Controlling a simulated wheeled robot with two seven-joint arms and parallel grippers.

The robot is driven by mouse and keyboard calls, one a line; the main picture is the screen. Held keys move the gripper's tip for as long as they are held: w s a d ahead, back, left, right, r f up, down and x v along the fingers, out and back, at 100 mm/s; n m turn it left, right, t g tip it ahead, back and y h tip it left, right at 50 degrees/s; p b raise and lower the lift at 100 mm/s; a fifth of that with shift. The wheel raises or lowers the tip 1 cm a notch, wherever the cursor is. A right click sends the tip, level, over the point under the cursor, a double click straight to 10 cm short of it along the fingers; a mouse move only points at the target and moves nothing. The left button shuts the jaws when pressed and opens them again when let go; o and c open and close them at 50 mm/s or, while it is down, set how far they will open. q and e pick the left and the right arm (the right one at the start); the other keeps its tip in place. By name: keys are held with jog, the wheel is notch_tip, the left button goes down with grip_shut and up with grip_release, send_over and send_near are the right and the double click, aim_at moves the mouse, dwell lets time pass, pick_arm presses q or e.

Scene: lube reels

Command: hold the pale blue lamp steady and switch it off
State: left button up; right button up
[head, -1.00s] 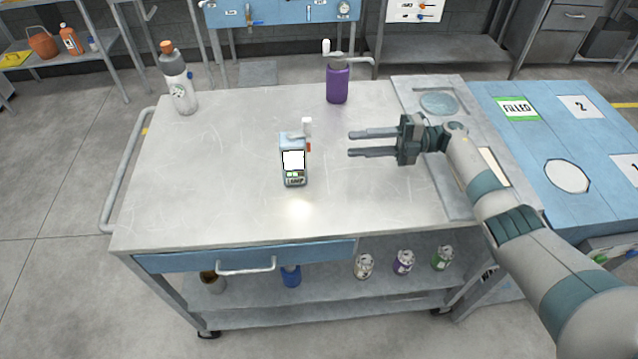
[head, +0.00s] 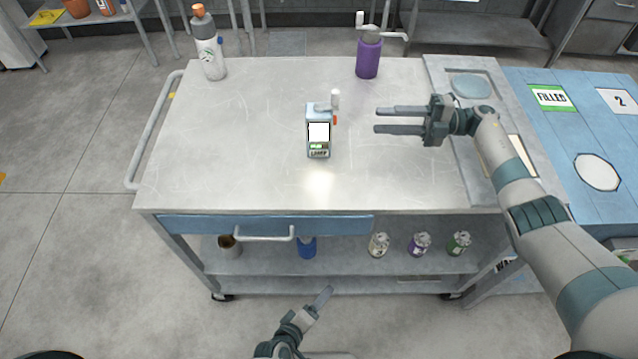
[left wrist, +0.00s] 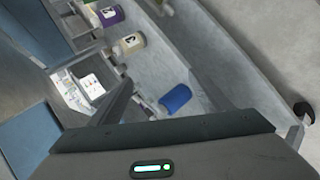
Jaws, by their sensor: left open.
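The pale blue lamp (head: 318,147) stands upright on the cart's metal top, its white panel lit and a glow on the surface before it. A white lever or knob and a small red part show at its upper right. My right gripper (head: 376,120) is open and empty above the cart top, to the right of the lamp and apart from it. My left gripper (head: 325,298) is low in front of the cart, far from the lamp. In the left wrist view its open fingers (left wrist: 135,98) have nothing between them that I can see held.
The cart's drawer handle (head: 264,237) juts out in front. Several cans and a blue container (head: 307,247) sit on the lower shelf. The top around the lamp is clear.

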pick_arm(q)
jog(key=w+d+r+n+t+h, duration=0.15)
jog(key=d+r+n, duration=0.3)
jog(key=r, duration=0.55)
jog(key=w+d+r+n+t+h, duration=0.1)
jog(key=w+d+r+n+t, duration=0.3)
jog(key=r, duration=0.6)
jog(key=w+d+r+n+h, duration=0.25)
jog(key=d+r, duration=0.25)
jog(key=r, duration=0.5)
jog(key=w+a+r+n+t+y, duration=0.3)
jog(key=r+n, duration=0.3)
jog(key=n+y, duration=0.8)
jog(key=n, duration=0.2)
send_near(319, 136)
jog(key=s, duration=0.4)
jog(key=shift+s+a, duration=0.1)
jog(key=shift+s, duration=0.2)
jog(key=shift+w, duration=0.1)
jog(key=w, duration=1.7)
jog(key=shift+w, duration=0.15)
jog(key=shift+c, duration=0.4)
